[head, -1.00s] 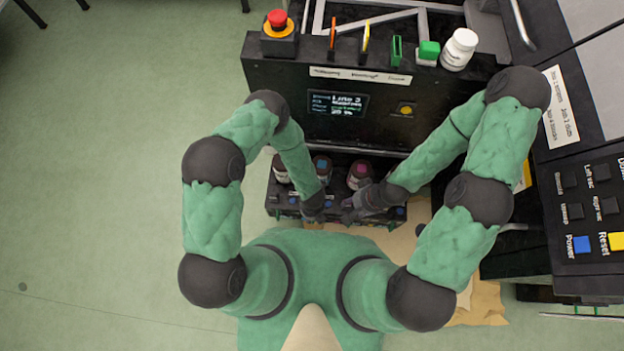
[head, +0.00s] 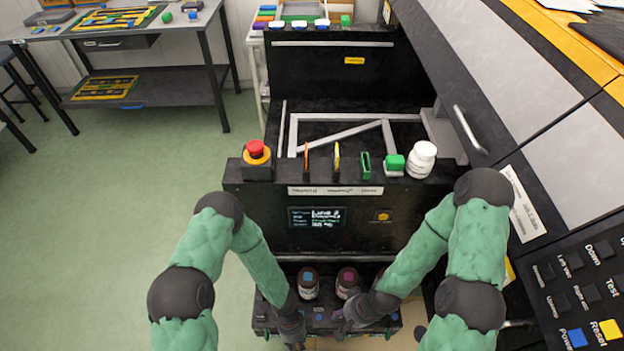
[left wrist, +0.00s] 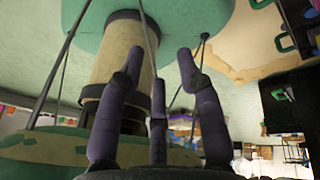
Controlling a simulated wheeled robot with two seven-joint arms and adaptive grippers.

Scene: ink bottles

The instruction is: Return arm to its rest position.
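My left gripper (head: 295,338) hangs low at the front of the bottle rack in the head view. The left wrist view shows its purple fingers (left wrist: 159,70) spread apart with nothing between them. My right gripper (head: 343,320) is just to its right, with its dark fingers apart and no object seen in them. A bottle with a blue-marked cap (head: 308,284) stands upright in the rack between the arms. A bottle with a magenta-marked cap (head: 347,283) stands to its right, close behind my right gripper.
The black machine (head: 270,228) rises behind the rack. On its ledge are a red emergency button (head: 256,150), several coloured tags, a green block (head: 395,163) and a white bottle (head: 422,160). A button panel (head: 585,290) is at right. The floor at left is clear.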

